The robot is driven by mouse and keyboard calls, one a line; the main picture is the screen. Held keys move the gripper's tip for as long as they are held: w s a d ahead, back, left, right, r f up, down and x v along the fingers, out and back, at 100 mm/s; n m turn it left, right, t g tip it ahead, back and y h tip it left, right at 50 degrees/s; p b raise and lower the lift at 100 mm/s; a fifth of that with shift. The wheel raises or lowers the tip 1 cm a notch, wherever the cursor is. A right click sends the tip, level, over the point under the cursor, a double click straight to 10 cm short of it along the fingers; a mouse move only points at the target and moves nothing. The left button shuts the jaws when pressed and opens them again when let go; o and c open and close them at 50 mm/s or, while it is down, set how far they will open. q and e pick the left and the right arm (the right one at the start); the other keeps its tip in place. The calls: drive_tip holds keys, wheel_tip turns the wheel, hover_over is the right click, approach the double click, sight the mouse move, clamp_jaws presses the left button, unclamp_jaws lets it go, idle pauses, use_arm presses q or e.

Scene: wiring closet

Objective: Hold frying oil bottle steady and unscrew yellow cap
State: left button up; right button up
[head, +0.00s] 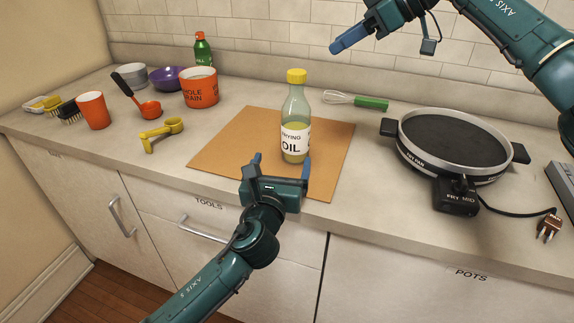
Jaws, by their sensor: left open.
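The frying oil bottle (295,121) stands upright on a brown board (225,140). It is clear glass with a white OIL label and yellowish oil inside. Its yellow cap (296,76) is on top. My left gripper (281,163) is open in front of the bottle's base, with its blue fingers spread to the left and right. The bottle does not appear gripped; the exact gap to it is hard to judge. My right gripper (338,46) is up and to the right of the cap, apart from it. Its fingers overlap from this side, so their opening is hidden.
A round black electric pan (453,140) with a cord stands at the right. A whisk (355,101) lies behind the board. The board around the bottle is clear.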

sight(296, 132)
use_arm(q)
drive_tip(key=shift+d, duration=0.55)
drive_tip(key=shift+w+d, duration=0.15)
drive_tip(key=shift+w, duration=0.1)
drive_tip(key=w, duration=0.4)
drive_tip(key=w+d, duration=0.1)
drive_tip(key=w, duration=0.7)
drive_tip(key=shift+w+d, duration=0.25)
drive_tip(key=shift+d, duration=0.15)
drive_tip(key=c, duration=1.2)
drive_tip(key=o, duration=0.6)
drive_tip(key=shift+c, duration=0.2)
drive_tip(key=c, duration=0.5)
drive_tip(key=shift+c, duration=0.2)
